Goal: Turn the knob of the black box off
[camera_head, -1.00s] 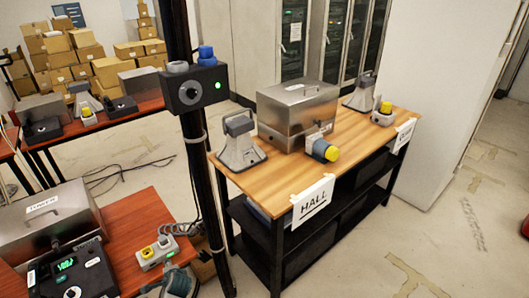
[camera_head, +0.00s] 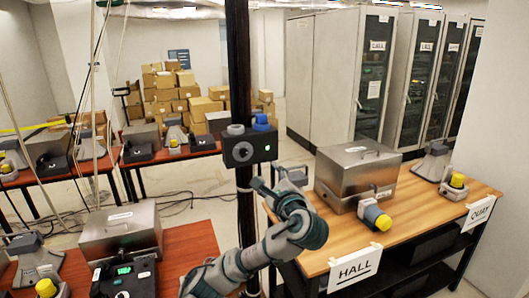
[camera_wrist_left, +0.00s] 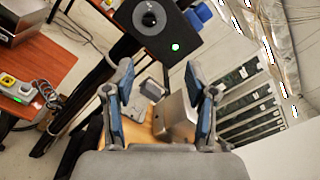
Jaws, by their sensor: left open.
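The black box (camera_head: 250,153) is fixed to a dark upright post. Its front carries a round knob (camera_head: 241,151) and a lit green light (camera_head: 267,147). A blue piece (camera_head: 262,123) and a grey round piece (camera_head: 236,129) sit on its top. My left gripper (camera_head: 274,180) is just below and right of the box, apart from it. In the left wrist view, the gripper's two fingers (camera_wrist_left: 164,80) are spread with nothing held between them. The box (camera_wrist_left: 168,32), its knob (camera_wrist_left: 149,14) and green light (camera_wrist_left: 175,47) show beyond the fingertips. My right gripper is out of view.
The post (camera_head: 238,60) stands between the tables. The wooden table (camera_head: 345,235) at right bears a metal case (camera_head: 355,175) and a yellow-topped device (camera_head: 376,217). A red-brown table (camera_head: 195,240) is at lower left. Cables hang at left.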

